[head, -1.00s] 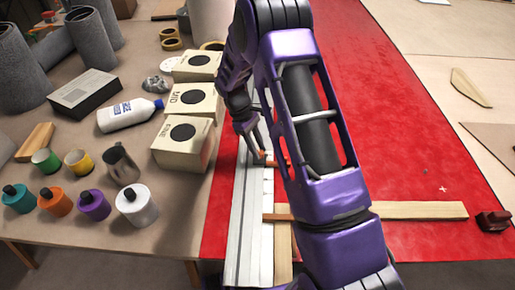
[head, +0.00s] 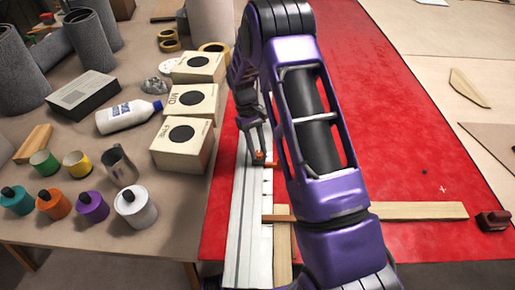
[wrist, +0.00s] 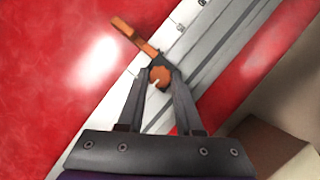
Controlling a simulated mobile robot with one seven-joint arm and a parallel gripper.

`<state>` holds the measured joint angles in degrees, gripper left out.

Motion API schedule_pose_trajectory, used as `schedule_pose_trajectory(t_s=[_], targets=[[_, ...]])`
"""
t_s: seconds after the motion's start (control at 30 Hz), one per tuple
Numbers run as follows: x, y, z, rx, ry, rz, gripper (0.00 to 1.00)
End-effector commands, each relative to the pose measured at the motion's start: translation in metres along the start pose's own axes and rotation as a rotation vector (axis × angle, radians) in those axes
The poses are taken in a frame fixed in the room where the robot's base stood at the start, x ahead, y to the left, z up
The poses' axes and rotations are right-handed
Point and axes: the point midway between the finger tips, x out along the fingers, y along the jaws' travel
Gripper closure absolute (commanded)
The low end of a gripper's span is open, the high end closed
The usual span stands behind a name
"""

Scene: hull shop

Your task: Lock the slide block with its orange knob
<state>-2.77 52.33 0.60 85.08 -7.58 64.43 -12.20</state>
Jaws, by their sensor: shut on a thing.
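The orange knob (wrist: 159,76) sits between my fingertips in the wrist view, and my gripper (wrist: 160,80) is shut on it. The small slide block is mostly hidden behind the knob and fingers. An orange bar (wrist: 131,36) sticks out from there, over the edge of the pale metal rail (wrist: 203,55) toward the red surface. In the head view the knob (head: 260,155) shows as a small orange spot on the rail (head: 243,220), at the tips of my gripper (head: 258,153). My forearm hides the area just right of it.
A wooden strip (head: 420,210) lies across the red surface (head: 400,120), near the rail. A dark red block (head: 493,220) is at far right. Boxes (head: 181,145) stand close left of the rail, with a white bottle (head: 128,115) and several small pots beyond.

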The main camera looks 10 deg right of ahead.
Motion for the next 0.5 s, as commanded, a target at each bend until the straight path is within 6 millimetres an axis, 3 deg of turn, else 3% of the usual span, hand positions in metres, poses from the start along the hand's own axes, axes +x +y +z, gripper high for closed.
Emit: schedule_pose_trajectory(t_s=[0.27, 0.3, 0.43, 0.5], targets=[[-0.0002, -0.0001, -0.0003, 0.000, 0.001, 0.000, 1.00], [-0.0002, -0.0001, -0.0003, 0.000, 0.001, 0.000, 0.60], [-0.0002, -0.0001, -0.0002, -0.001, 0.001, 0.000, 0.37], [-0.0001, 0.0000, -0.0002, -0.001, 0.001, 0.000, 0.36]])
